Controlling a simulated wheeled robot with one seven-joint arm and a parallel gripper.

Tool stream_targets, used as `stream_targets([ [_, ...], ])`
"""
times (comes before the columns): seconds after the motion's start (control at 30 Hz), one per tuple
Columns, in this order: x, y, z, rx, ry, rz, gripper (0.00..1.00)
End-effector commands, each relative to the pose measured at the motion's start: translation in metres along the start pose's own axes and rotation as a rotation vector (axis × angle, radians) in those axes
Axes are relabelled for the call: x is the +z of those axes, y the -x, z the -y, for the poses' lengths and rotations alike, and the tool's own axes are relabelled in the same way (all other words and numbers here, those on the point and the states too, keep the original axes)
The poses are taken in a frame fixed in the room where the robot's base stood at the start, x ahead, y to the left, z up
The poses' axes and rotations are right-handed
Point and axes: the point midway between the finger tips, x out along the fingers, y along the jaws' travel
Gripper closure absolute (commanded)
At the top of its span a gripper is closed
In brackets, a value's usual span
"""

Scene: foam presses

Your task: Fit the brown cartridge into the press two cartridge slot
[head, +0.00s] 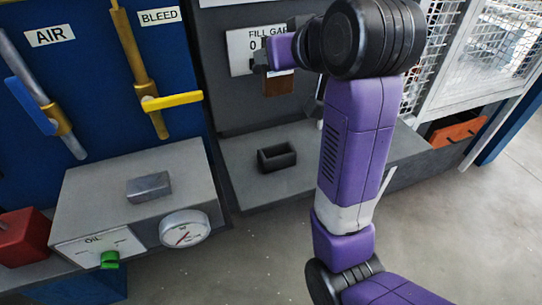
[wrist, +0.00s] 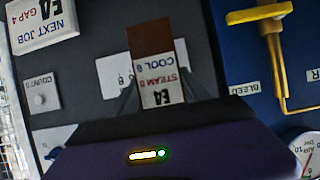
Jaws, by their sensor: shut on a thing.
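A brown cartridge (head: 278,86) hangs below my gripper (head: 282,68) in the head view, in front of the FILL GAP panel. In the wrist view the brown cartridge (wrist: 158,46) carries a white label reading E4, COOL 8, STEAM 8, upside down. My gripper is shut on the cartridge at its labelled end; the fingers show at both sides of the label. A dark open-topped slot box (head: 282,166) stands on the grey press bed, below and apart from the cartridge. It looks empty. I see no press number on it.
A grey console (head: 110,205) with a metal block (head: 149,187), a gauge (head: 185,229) and a green knob (head: 109,260) stands left. Yellow BLEED (head: 172,101) and blue AIR (head: 31,106) levers project behind it. A mesh guard (head: 490,60) stands right. Bed space around the slot box is clear.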

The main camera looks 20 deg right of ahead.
Motion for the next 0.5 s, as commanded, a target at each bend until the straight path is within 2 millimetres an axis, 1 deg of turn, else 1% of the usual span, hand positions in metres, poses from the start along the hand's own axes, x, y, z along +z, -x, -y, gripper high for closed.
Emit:
stream_targets([
  [0.17, 0.023, -0.009, 0.0, -0.002, 0.001, 0.006, 0.88],
  [0.5, 0.097, -0.044, 0.0, -0.003, 0.001, 0.007, 0.88],
])
